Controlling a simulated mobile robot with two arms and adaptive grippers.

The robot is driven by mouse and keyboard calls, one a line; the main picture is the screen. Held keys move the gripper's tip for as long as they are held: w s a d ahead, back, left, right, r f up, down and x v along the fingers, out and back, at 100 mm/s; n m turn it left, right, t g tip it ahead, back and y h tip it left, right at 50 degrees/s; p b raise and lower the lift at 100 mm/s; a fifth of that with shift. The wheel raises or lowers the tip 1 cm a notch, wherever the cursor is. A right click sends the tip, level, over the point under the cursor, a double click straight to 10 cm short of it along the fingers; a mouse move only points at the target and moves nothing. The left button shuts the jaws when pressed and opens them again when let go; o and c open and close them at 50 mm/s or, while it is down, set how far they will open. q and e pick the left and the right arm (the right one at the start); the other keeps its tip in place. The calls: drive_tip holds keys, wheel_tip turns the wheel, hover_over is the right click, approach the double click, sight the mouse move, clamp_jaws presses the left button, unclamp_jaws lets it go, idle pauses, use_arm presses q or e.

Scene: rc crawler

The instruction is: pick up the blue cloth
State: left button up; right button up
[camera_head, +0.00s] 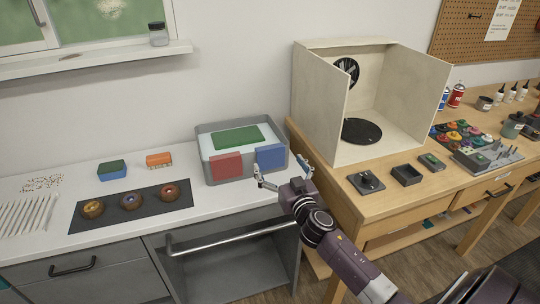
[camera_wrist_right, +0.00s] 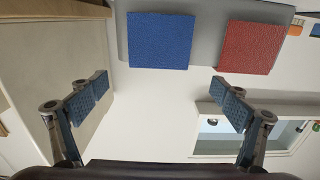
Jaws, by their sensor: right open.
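The blue cloth (camera_head: 270,157) hangs over the front wall of the grey basin, at its right end. In the right wrist view the blue cloth (camera_wrist_right: 160,41) is a flat square just beyond the fingertips. My right gripper (camera_head: 282,168) is open and empty in front of the basin, close to the cloth, with no contact visible. In the right wrist view my right gripper (camera_wrist_right: 159,86) has its fingers spread wider than the cloth, with nothing between them. My left gripper is not in view.
A red cloth (camera_head: 226,166) hangs left of the blue one on the basin (camera_head: 206,139); a green piece (camera_head: 236,137) lies inside. A wooden workbench with a beige booth (camera_head: 318,94) stands close on the right. A metal rail (camera_head: 225,238) runs below the counter.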

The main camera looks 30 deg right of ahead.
sight(271, 150)
drive_tip(key=p+x, duration=0.1)
drive_tip(key=x, duration=0.3)
drive_tip(key=shift+w+d, duration=0.25)
drive_tip(key=shift+w, duration=0.6)
drive_tip(key=shift+c, duration=0.5)
drive_tip(key=c, duration=1.1)
drive_tip(key=shift+c, duration=0.2)
drive_tip(key=shift+r, duration=0.1)
